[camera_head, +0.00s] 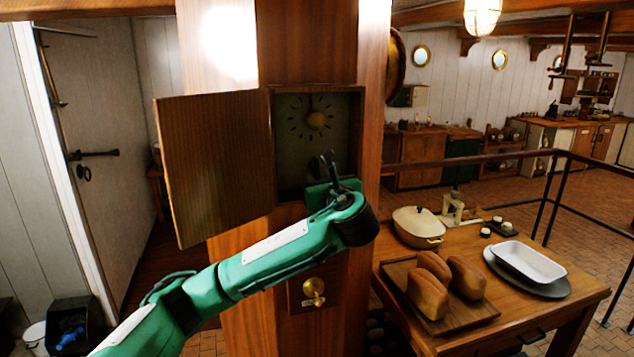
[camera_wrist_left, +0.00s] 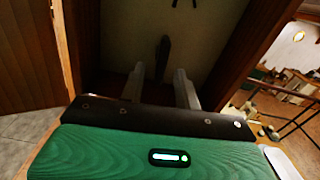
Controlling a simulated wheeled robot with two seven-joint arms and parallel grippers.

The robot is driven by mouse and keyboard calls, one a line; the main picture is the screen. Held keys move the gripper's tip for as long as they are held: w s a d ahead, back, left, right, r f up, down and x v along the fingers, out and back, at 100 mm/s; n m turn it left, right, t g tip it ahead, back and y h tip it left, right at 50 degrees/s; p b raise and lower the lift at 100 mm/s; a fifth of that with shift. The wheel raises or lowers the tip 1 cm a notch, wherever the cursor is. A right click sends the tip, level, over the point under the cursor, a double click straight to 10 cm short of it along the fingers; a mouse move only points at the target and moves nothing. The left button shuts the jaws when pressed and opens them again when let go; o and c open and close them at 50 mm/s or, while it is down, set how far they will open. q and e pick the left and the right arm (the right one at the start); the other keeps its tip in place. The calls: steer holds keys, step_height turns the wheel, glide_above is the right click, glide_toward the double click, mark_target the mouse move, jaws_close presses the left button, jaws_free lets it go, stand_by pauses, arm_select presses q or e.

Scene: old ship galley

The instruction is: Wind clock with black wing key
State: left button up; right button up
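The clock (camera_head: 298,125) is set in a wooden post, with dark hour marks and a round brass-coloured piece on its pale face. Its wooden door (camera_head: 215,165) stands open to the left. My left gripper (camera_head: 328,165) is at the lower part of the clock case. In the left wrist view, the two pale fingers of the gripper (camera_wrist_left: 160,69) are apart. A dark upright piece, which looks like the black wing key (camera_wrist_left: 163,55), shows between and beyond the fingertips; I cannot tell whether they touch it. My right gripper is not in view.
A brass knob (camera_head: 314,290) is on the post below my left arm. To the right, a wooden table (camera_head: 470,342) holds loaves on a board (camera_head: 462,318), a lidded pot (camera_head: 418,226) and a white dish (camera_head: 528,262). A rail (camera_head: 470,160) runs behind it.

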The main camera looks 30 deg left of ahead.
arm_select(q)
steer(key=b+v, duration=0.3)
steer(key=v, duration=0.7)
steer(key=shift+f, duration=0.1)
